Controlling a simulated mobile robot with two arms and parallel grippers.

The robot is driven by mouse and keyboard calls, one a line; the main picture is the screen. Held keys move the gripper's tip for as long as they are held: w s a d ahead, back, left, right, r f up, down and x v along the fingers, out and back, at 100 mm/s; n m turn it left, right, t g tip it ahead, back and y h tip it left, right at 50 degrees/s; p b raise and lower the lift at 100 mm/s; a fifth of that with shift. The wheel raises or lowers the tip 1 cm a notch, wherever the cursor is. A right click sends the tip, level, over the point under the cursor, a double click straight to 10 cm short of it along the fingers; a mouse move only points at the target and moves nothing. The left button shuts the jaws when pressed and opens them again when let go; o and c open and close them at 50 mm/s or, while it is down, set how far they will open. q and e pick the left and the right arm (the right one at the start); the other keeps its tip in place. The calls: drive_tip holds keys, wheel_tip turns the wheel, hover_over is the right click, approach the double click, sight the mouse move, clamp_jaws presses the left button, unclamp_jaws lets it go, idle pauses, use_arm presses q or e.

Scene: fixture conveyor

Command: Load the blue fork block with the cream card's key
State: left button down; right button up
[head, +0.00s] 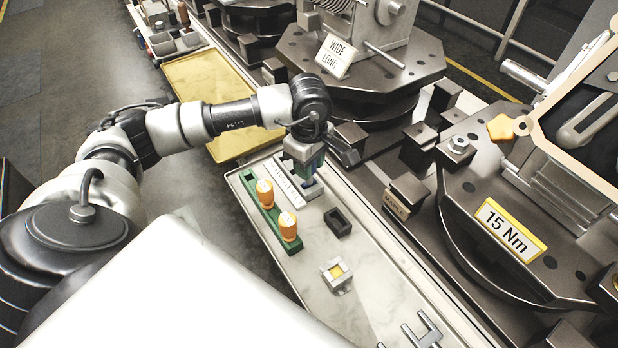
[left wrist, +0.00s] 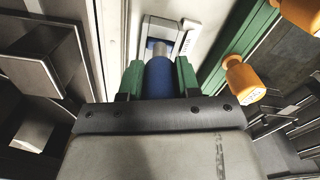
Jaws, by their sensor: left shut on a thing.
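My left gripper (head: 303,172) is over the tray at the conveyor's near side. Its green fingers are shut on a blue cylindrical piece (left wrist: 159,77) with a pale metal end, seen in the left wrist view. The holder also shows in the head view (head: 287,182). A white card (head: 335,55) reading "WIDE LONG" leans on the far round fixture. My right gripper is out of view.
A green rack (head: 263,217) with orange-handled pieces (head: 288,227) stands beside the holder. A "15 Nm" sign (head: 510,230) is on the right fixture. A yellow tray (head: 205,75) lies behind.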

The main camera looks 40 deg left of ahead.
use_arm(q)
drive_tip(key=shift+r+p, duration=0.35)
drive_tip(key=shift+r, duration=0.4)
idle(0.4)
drive_tip(key=shift+r, duration=0.35)
idle(0.4)
drive_tip(key=shift+r+p, duration=1.85)
drive_tip(key=shift+r, duration=1.2)
